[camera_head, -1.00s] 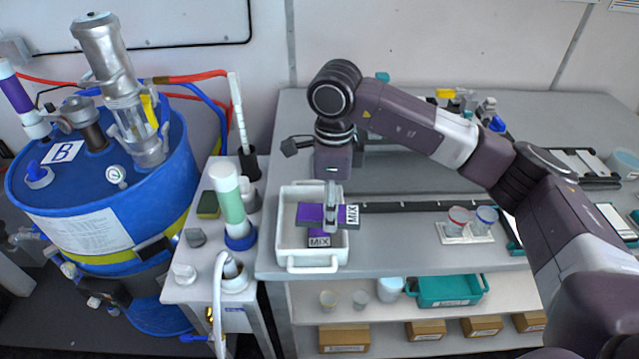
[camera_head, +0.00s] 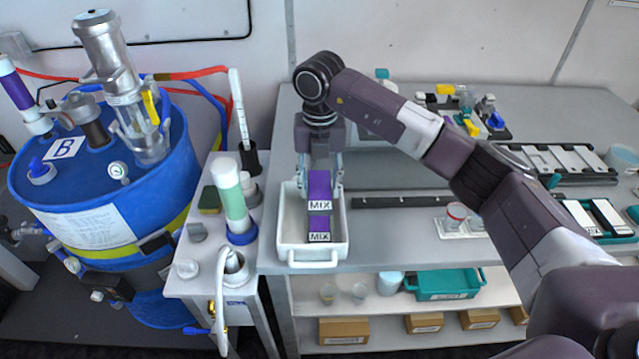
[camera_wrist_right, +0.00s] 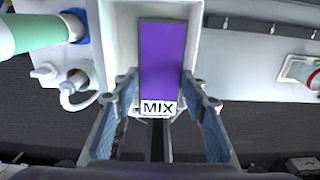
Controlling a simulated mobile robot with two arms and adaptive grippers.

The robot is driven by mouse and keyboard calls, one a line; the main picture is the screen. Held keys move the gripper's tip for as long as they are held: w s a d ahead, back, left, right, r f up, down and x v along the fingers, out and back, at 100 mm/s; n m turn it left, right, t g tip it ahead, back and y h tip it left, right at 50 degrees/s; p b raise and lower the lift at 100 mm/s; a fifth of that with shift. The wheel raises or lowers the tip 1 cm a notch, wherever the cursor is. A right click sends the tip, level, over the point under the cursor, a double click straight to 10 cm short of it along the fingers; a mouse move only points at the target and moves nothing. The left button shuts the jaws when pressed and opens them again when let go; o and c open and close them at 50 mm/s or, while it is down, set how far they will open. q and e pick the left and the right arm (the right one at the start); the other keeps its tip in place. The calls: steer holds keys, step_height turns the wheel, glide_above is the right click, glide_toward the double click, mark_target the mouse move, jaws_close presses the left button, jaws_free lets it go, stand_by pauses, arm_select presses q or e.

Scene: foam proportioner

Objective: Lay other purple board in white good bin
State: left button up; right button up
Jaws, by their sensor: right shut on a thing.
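The white bin (camera_head: 285,238) sits on the left end of the grey bench. One purple board (camera_head: 319,224) with a MIX label lies inside it, partly covered. My right gripper (camera_head: 319,186) is over the bin, pointing down, shut on the other purple board (camera_head: 319,184). That board lines up lengthwise with the bin, its MIX label toward the front. In the right wrist view a purple board (camera_wrist_right: 162,60) shows between the fingers, with the bin wall (camera_wrist_right: 119,40) around it. Whether the held board touches the one below is unclear. My left gripper is out of view.
A green-and-white cylinder (camera_head: 232,200) stands on a cart left of the bin. A black rail (camera_head: 400,201) runs along the bench to the right. Cups (camera_head: 455,217) and a teal tray with boards (camera_head: 597,218) stand farther right. A blue drum (camera_head: 95,170) is at far left.

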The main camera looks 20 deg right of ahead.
mark_target(320, 191)
steer(key=shift+f+b, duration=1.35)
steer(key=shift+f, duration=1.3)
steer(key=o, duration=1.2)
steer(key=shift+r, duration=0.15)
step_height(320, 191, up, 12)
steer(key=shift+f, duration=0.1)
